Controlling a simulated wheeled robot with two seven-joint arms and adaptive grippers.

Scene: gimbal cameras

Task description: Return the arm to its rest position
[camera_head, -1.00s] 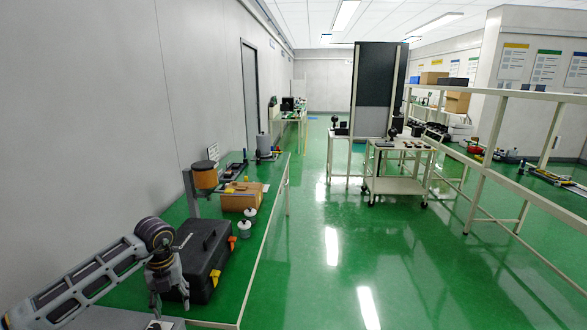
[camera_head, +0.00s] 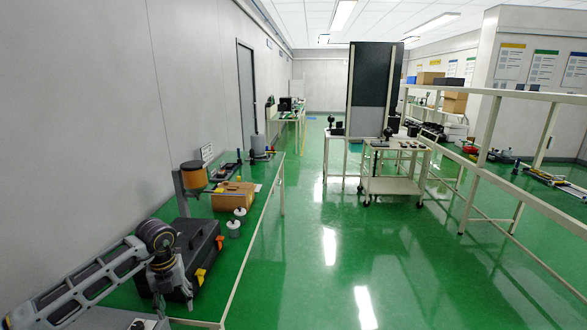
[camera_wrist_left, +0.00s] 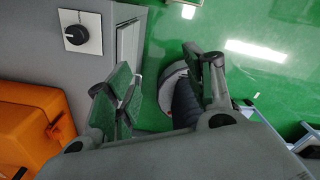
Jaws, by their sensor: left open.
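My left arm comes in from the lower left in the head view, bent at a dark round joint. My left gripper (camera_head: 160,298) hangs down from it, in front of a black toolbox (camera_head: 190,262) on the green table. In the left wrist view the gripper (camera_wrist_left: 165,88) has its two fingers spread apart. Nothing is held between them. A rounded grey and dark shape shows behind the right finger, over the green floor, and I cannot tell what it is. My right gripper is not in view.
The long green table (camera_head: 250,225) holds a cardboard box (camera_head: 233,196), two white containers and an orange-brown cylinder (camera_head: 193,175) on a stand. A white cart (camera_head: 392,187) stands ahead. Railings run along the right. The green floor between is clear.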

